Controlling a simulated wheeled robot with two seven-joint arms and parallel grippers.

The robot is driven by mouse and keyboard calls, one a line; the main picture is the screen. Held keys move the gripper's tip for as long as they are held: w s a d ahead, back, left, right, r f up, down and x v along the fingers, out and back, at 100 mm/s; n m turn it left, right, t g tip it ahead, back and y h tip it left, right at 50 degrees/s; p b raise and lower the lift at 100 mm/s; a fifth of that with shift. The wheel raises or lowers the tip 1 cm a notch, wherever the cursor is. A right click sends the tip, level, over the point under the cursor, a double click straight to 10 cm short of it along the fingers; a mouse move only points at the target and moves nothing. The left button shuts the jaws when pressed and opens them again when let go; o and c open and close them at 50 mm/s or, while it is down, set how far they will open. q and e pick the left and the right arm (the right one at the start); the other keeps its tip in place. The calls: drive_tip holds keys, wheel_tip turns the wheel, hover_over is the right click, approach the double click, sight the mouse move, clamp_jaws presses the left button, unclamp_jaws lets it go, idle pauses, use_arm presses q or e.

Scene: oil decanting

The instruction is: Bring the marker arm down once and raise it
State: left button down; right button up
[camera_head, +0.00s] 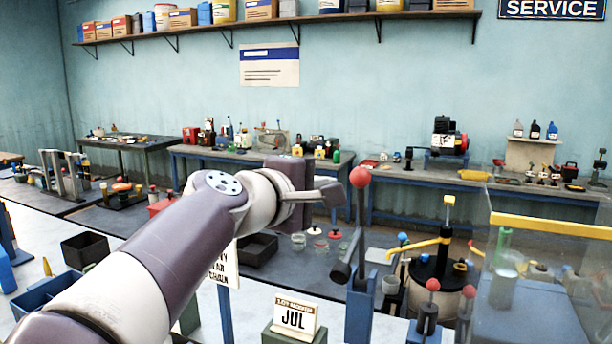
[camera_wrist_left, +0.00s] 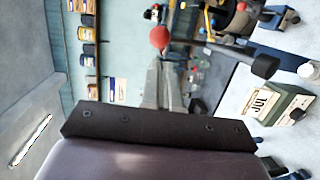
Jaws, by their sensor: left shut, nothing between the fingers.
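The marker arm is a grey lever (camera_head: 361,225) with a red ball knob (camera_head: 360,177) on top. It stands upright above a blue-grey post (camera_head: 359,312), with a dark cylindrical head (camera_head: 341,272) low on its left side. My left gripper (camera_head: 334,193) is shut and empty, its fingertips just left of the knob and slightly lower; I cannot tell whether they touch. My right gripper is out of view.
A stand with a JUL card (camera_head: 295,317) is left of the post. A pot with a yellow-handled lever (camera_head: 437,262) and smaller red-knobbed levers (camera_head: 432,285) stand to the right. A clear panel with a yellow edge (camera_head: 550,225) is at far right.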

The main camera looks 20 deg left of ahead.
sight(356, 179)
use_arm(q)
drive_tip(key=x, duration=0.3)
drive_tip(key=d+p+x, duration=0.1)
drive_tip(key=x, duration=0.2)
drive_tip(key=shift+d+r, duration=0.1)
drive_tip(key=shift+r, duration=0.05)
drive_tip(key=shift+w+p, duration=0.3)
drive_tip(key=shift+w, duration=0.1)
drive_tip(key=shift+w+a+f, duration=0.25)
drive_tip(key=shift+w+f, duration=0.1)
drive_tip(key=shift+w, duration=0.15)
drive_tip(key=shift+s+d, duration=0.1)
drive_tip(key=shift+d+r, duration=0.1)
